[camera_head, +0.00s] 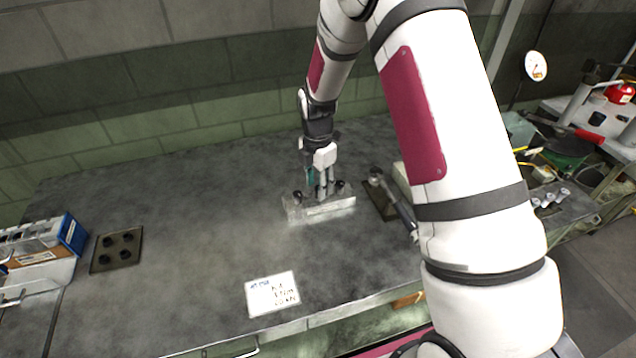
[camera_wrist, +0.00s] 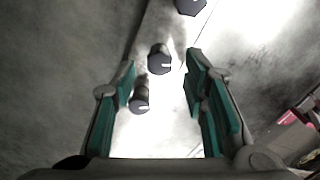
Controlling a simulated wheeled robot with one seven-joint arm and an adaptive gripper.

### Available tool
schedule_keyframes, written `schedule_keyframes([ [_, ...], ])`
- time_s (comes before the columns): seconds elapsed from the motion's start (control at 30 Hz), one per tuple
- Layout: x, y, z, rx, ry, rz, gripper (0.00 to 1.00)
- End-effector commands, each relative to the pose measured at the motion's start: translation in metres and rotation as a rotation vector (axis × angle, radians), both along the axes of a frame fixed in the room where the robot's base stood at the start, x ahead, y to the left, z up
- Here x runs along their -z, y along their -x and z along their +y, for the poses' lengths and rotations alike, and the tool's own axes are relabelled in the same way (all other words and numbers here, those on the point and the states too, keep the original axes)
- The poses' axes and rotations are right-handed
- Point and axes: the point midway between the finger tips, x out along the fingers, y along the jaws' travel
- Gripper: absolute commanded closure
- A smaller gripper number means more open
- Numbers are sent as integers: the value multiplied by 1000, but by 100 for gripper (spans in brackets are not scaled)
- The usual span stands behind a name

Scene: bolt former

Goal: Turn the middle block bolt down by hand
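The metal block (camera_head: 325,209) lies on the dark bench. Its left bolt (camera_head: 297,196) and right bolt (camera_head: 340,184) show black heads; my gripper (camera_head: 323,190) hides the middle one in the head view. In the wrist view three dark bolts stand in a line on the bright block (camera_wrist: 165,128): one at the top edge (camera_wrist: 190,5), the middle bolt (camera_wrist: 160,60), and a lower one (camera_wrist: 140,101) near the left finger. My gripper (camera_wrist: 161,70) is open, teal pads apart, over the block. The middle bolt appears between the fingertips; contact is not visible.
A torque wrench-like tool (camera_head: 396,205) lies on a dark mat right of the block. A written card (camera_head: 272,293) lies in front. A plate with black knobs (camera_head: 117,249) and a blue-and-white box (camera_head: 70,235) are at left. The bench between is clear.

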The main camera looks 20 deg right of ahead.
Motion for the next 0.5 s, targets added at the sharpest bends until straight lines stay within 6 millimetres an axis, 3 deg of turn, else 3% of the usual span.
schedule_keyframes([
  [0.33,3,-1,0,0,0,-2,62],
  [0.5,3,0,0,0,1,-1,100],
])
